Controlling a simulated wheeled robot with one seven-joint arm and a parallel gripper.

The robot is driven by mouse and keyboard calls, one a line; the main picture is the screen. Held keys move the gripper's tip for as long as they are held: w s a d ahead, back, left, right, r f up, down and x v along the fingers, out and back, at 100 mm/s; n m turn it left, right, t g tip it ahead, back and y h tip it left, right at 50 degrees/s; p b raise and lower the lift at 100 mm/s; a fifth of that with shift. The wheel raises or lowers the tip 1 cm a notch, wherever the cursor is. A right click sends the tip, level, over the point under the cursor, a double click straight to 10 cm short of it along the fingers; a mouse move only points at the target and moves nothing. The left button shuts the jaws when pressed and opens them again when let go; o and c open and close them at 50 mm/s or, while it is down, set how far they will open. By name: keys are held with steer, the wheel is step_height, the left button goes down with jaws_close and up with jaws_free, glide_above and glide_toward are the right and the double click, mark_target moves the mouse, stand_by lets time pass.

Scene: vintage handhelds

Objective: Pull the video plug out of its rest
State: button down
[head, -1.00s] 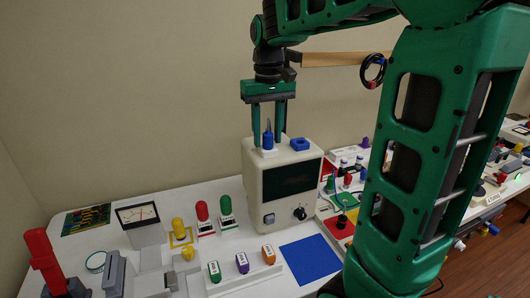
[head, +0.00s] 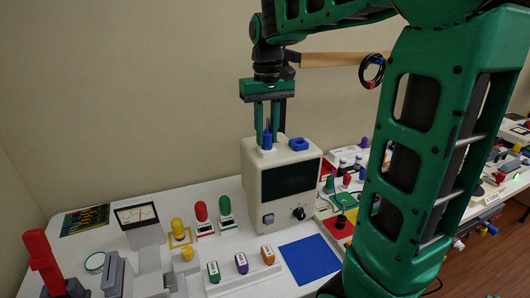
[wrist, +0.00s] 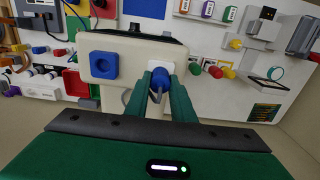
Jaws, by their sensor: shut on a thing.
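The blue video plug (head: 267,141) stands upright in its white rest (head: 266,152) on top of the cream monitor box (head: 284,178). My gripper (head: 267,138) reaches down from above, its two green fingers closed on the plug. In the wrist view, the plug (wrist: 160,78) shows between the fingertips, with the white rest around its far end. The plug's lower end is hidden, so I cannot tell how deep it sits.
An empty-looking blue square socket (head: 299,144) is beside the rest on the box top. A blue mat (head: 310,259) lies in front. Stamps, a meter (head: 138,215) and a red-handled tool (head: 42,258) stand to the left. Air above the box is free.

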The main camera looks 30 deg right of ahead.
mark_target(267, 133)
steer(key=shift+r, duration=0.7)
stand_by(0.4)
steer(key=shift+r, duration=2.15)
